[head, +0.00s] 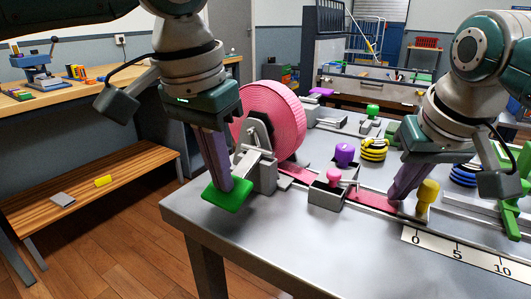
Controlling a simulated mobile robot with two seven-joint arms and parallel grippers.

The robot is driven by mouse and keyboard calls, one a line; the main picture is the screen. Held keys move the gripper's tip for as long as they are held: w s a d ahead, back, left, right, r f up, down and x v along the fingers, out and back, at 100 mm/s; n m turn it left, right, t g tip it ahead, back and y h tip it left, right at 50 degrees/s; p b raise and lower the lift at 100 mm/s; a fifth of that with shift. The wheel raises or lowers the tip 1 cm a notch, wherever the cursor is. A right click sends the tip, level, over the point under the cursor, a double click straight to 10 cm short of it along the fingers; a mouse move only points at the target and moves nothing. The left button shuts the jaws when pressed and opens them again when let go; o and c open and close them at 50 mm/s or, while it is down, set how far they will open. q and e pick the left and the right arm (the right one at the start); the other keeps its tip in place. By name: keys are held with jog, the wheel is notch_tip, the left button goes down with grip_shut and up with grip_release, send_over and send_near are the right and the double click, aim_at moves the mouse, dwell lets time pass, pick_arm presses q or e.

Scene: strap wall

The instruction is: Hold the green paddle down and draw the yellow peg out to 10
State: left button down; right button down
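The green paddle (222,196) sticks out at the near left of the pink strap reel (272,118), over the table's left edge. My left gripper (226,187) has its fingers together, with the tips at the paddle's top; contact looks likely. The yellow peg (428,191) stands upright at the near end of a flat pink strap (376,200), close to the 0 of the scale (468,255). My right gripper (398,194) points down just left of and behind the peg. Its finger gap is hidden, and I cannot tell whether it touches the peg.
A purple knob (344,153), a yellow-black coil (374,149) and a blue-black coil (464,175) sit behind. A green stand (514,185) is at the right. The table front (300,240) is clear.

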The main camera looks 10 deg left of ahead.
aim_at(452, 224)
jog(key=shift+s+d+f, duration=0.15)
jog(key=shift+s+f, duration=0.05)
jog(key=shift+f, duration=0.25)
jog(key=shift+s+d, duration=0.55)
jog(key=shift+d, duration=1)
jog(key=shift+s+d, duration=0.5)
jog(key=shift+d, duration=1.1)
jog(key=shift+s+d, duration=0.55)
jog(key=shift+d, duration=1)
jog(key=shift+w+a, duration=0.25)
jog(key=shift+a, duration=0.6)
notch_tip(452, 224, up, 9)
jog(key=shift+w+f, duration=0.15)
jog(key=shift+f, duration=0.05)
